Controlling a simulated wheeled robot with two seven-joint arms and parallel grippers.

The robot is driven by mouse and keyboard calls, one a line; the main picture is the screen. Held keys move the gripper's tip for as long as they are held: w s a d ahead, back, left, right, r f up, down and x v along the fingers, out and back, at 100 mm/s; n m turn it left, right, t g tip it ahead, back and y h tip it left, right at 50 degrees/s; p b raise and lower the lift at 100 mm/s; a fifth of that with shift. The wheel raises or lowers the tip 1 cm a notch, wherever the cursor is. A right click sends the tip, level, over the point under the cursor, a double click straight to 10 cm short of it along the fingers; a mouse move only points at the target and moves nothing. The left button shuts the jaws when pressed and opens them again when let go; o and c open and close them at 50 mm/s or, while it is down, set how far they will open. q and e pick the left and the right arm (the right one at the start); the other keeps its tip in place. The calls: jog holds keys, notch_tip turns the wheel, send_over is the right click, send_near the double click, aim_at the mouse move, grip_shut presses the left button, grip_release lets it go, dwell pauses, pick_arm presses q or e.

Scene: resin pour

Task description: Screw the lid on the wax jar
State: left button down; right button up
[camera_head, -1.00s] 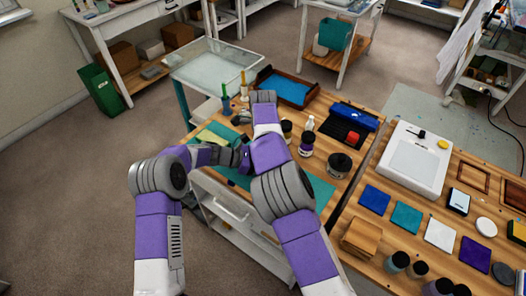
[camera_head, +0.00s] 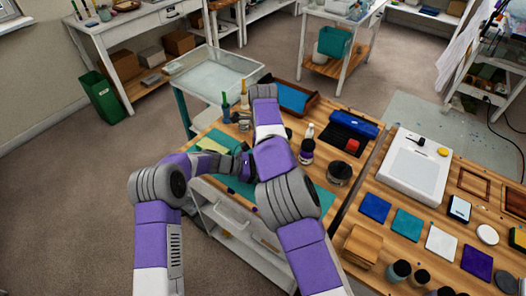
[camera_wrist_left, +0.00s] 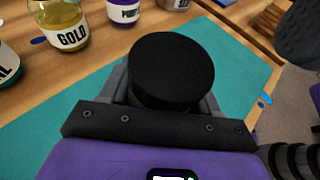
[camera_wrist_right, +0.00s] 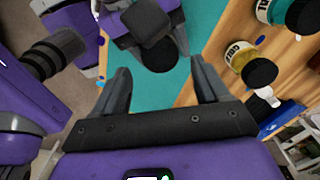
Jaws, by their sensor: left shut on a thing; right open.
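My left gripper (camera_wrist_left: 168,108) is shut on a thick, round black lid (camera_wrist_left: 172,65), its flat top facing the left wrist camera. Whether a jar is under it is hidden. The right wrist view shows my left gripper (camera_wrist_right: 147,22) at the top, with the dark round piece (camera_wrist_right: 158,54) at it, over the teal mat (camera_wrist_right: 150,95). My right gripper (camera_wrist_right: 163,88) is open and empty, its fingers spread either side of the view and facing the left gripper. In the head view the right arm hides both gripper tips. I cannot make out a jar labelled wax.
A gold jar (camera_wrist_left: 62,27) and a purple jar (camera_wrist_left: 122,12) stand beyond the mat (camera_wrist_left: 80,100). A black tin (camera_head: 339,173) stands right of my right arm. A blue-lined tray (camera_head: 293,97) lies at the back. The mat around the lid looks mostly clear.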

notch_tip(320, 180, up, 4)
jog(key=n, duration=0.3)
jog(key=shift+f, duration=0.25)
jog(key=shift+f, duration=4.05)
jog(key=c, duration=1.1)
jog(key=m, duration=0.3)
